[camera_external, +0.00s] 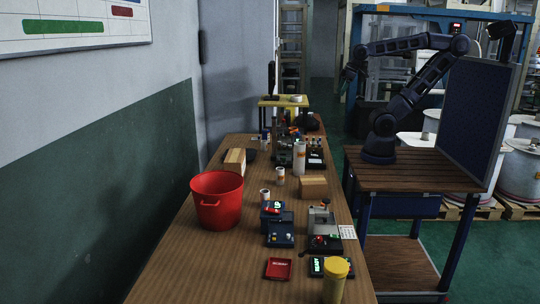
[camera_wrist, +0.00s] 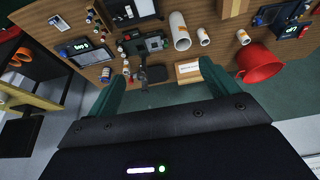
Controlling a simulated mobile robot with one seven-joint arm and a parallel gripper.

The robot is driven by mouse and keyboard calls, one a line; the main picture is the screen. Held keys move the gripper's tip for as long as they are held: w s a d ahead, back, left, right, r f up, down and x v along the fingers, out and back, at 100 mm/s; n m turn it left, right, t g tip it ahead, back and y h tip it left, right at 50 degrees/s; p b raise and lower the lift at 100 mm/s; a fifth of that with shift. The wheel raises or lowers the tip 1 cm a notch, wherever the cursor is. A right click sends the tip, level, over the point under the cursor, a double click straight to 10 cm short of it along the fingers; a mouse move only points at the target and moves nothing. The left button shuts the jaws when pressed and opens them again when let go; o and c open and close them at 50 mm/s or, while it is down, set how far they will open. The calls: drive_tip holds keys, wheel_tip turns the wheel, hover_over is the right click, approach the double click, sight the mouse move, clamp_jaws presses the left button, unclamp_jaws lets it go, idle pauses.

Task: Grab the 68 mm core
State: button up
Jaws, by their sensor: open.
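Several white cylindrical cores stand on the long wooden table. The tall core (camera_external: 299,158) is near the middle; it also shows in the wrist view (camera_wrist: 180,31). Two shorter cores, one (camera_external: 280,176) beside it and one (camera_external: 265,194) nearer the camera, also show in the wrist view, at the upper middle (camera_wrist: 203,36) and farther right (camera_wrist: 243,37). I cannot read which is 68 mm. My gripper (camera_external: 349,72) is raised high, well above the table. In the wrist view my green fingers (camera_wrist: 162,72) are spread apart with nothing between them.
A red bucket (camera_external: 217,199) stands on the table's left side; cardboard boxes (camera_external: 313,187) and (camera_external: 235,161) are near the cores. Several devices (camera_external: 321,232) and a yellow-lidded jar (camera_external: 336,278) fill the near end. Bare wood (camera_external: 205,262) lies at the near left.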

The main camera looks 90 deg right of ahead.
drive_tip(key=c, duration=0.4)
drive_tip(key=shift+o, duration=0.2)
drive_tip(key=shift+w, duration=0.1)
drive_tip(key=n+g, duration=0.5)
drive_tip(key=n, duration=1.3)
hover_over(264, 144)
drive_tip(key=d, duration=0.3)
wheel_tip(264, 144, down, 31)
drive_tip(key=shift+a+f, duration=0.2)
drive_tip(key=shift+f, duration=2.5)
drive_tip(key=shift+a+f, duration=0.15)
drive_tip(key=shift+f, duration=2.5)
